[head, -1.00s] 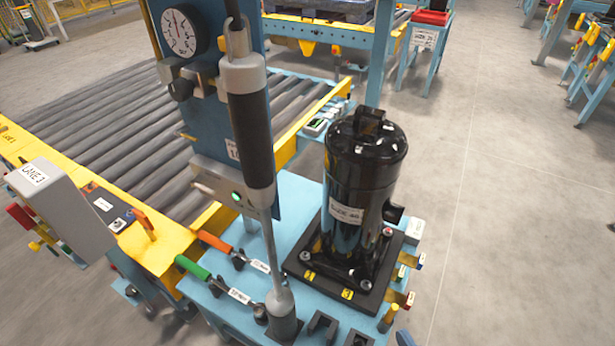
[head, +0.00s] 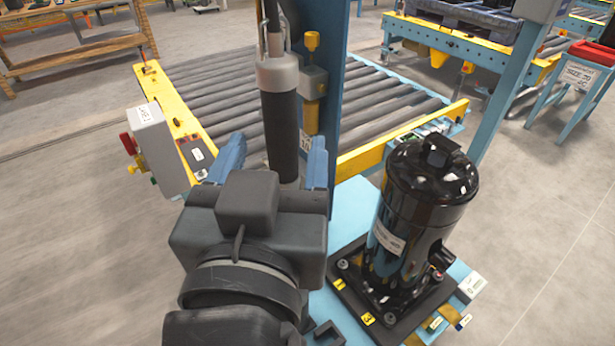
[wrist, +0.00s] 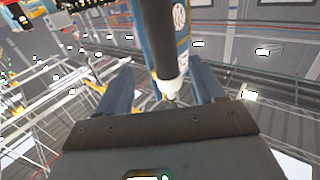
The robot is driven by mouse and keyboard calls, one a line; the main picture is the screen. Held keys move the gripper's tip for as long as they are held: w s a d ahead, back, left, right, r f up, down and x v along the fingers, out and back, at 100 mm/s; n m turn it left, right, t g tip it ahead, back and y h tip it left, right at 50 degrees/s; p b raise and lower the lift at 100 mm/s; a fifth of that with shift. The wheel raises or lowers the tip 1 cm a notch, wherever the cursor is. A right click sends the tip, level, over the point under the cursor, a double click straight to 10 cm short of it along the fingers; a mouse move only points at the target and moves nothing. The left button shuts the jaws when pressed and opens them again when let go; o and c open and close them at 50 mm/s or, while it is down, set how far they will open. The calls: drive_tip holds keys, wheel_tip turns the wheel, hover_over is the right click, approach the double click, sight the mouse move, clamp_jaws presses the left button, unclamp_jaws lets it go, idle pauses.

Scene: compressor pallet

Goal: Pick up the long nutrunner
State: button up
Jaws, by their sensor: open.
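The long nutrunner (head: 281,125) hangs upright, with a black grip and a grey collar at its top. My gripper (head: 272,150) is open, its two blue fingers spread to the left and right of the nutrunner in the head view. The gripper body hides the tool's lower part. In the wrist view, the nutrunner (wrist: 163,45) comes down between the open fingers (wrist: 160,68), dark above with a pale lower end. I cannot tell whether a finger touches it.
A black compressor (head: 425,215) stands on a dark base at right, close to my gripper. A blue post (head: 330,75) rises just behind the nutrunner. A roller conveyor (head: 215,100) with yellow rails (head: 390,142) lies behind. A grey control box (head: 152,145) is at left.

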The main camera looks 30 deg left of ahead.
sight(277, 121)
drive_tip(key=x, duration=0.2)
drive_tip(key=p+x, duration=0.1)
drive_tip(key=x, duration=0.1)
drive_tip(key=p+x, duration=0.1)
drive_tip(key=x, duration=0.1)
drive_tip(key=shift+a+r, duration=0.3)
drive_tip(key=shift+w+a+f, duration=0.1)
drive_tip(key=shift+w+a, duration=0.2)
drive_tip(key=shift+w, duration=0.2)
drive_tip(key=shift+c, duration=0.2)
clamp_jaws()
